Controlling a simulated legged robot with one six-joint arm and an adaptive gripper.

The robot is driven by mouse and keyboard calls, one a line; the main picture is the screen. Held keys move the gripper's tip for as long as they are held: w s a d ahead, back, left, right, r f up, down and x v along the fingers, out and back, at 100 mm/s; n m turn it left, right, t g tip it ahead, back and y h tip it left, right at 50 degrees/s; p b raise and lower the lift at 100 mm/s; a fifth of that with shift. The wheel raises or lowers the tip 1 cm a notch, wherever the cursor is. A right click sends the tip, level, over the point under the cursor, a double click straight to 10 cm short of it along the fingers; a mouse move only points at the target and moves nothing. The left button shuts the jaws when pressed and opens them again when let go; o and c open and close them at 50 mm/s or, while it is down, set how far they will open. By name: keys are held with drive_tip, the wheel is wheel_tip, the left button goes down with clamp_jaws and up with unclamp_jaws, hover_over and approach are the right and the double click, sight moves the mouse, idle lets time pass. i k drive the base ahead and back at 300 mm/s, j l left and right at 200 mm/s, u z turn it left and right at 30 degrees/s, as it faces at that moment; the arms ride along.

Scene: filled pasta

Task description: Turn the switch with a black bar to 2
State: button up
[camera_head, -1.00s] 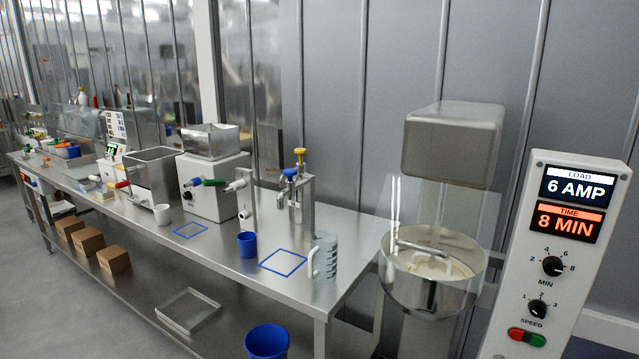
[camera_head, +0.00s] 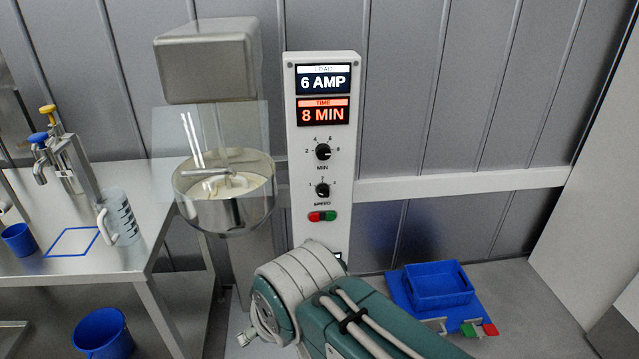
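A tall white control panel (camera_head: 344,165) stands right of the mixer. Its SPEED knob (camera_head: 322,190) is round and black, with 1, 2 and 3 marked around it. Its pointer is too small to read for certain. Above it the black MIN knob (camera_head: 323,152) has a dial marked 2, 4, 6 and 8. I cannot make out clearly which of them carries a black bar. My green and white arm rises in front of the panel's lower end and hides part of it.
The panel displays (camera_head: 323,95) read 6 AMP and 8 MIN. A red and green button pair (camera_head: 322,216) sits below SPEED. The mixer bowl (camera_head: 225,208) stands left, behind a clear guard. A steel table (camera_head: 130,262) is further left; a blue crate (camera_head: 438,298) lies right.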

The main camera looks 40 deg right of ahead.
sight(322, 190)
drive_tip(key=z, duration=1.05)
